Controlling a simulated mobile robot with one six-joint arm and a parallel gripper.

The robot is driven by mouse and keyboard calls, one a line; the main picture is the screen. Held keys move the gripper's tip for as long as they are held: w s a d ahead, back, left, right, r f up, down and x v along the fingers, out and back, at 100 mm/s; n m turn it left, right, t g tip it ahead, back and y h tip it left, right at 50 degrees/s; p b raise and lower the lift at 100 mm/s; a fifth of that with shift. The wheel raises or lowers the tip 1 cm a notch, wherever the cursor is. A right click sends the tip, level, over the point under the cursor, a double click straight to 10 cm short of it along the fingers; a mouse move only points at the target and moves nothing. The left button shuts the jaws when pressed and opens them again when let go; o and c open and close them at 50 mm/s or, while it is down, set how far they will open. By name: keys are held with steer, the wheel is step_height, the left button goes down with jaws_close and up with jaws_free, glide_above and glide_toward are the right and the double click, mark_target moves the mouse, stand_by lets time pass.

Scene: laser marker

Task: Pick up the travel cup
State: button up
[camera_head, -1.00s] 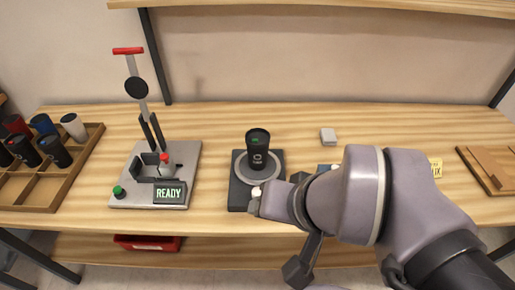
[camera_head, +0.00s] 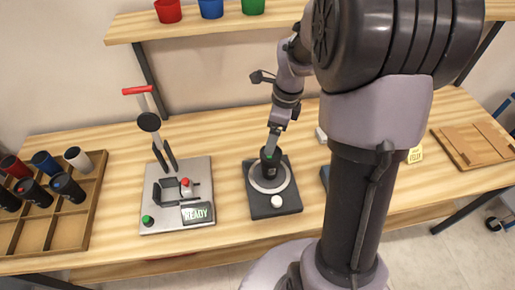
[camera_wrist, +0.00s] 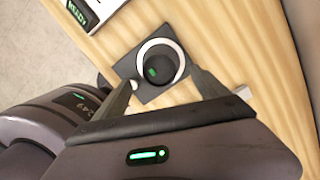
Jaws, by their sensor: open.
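The black travel cup (camera_head: 270,156) stands upright on the round light plate of a dark square base (camera_head: 288,203) on the table. In the wrist view the cup (camera_wrist: 159,67) is seen from above, with a green mark on its lid. My gripper (camera_head: 272,143) comes down from above and behind the cup and overlaps it in the head view. In the wrist view my gripper (camera_wrist: 155,88) is open, with one finger to each side of the cup's near edge. Whether the fingers touch the cup cannot be told.
A lever press (camera_head: 177,216) with a READY display stands left of the base. A wooden tray (camera_head: 76,228) with several cups is at far left. A small grey block (camera_head: 321,135) lies behind right. Coloured cups (camera_head: 210,8) stand on the shelf above.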

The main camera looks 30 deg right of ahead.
mark_target(269, 159)
steer(key=f, duration=0.2)
steer(key=f+b, duration=0.1)
steer(key=f, duration=0.1)
steer(key=f+b, duration=0.1)
steer(key=f, duration=0.1)
steer(key=shift+w+a+f, duration=0.25)
steer(key=shift+a, duration=0.05)
steer(key=f+b, duration=0.1)
steer(key=f, duration=0.1)
steer(key=f+b, duration=0.2)
steer(key=f, duration=0.1)
steer(key=shift+s+a+f, duration=0.1)
steer(key=shift+s+f, duration=0.1)
steer(key=shift+f, duration=0.15)
steer(key=shift+r, duration=0.15)
steer(key=c, duration=0.8)
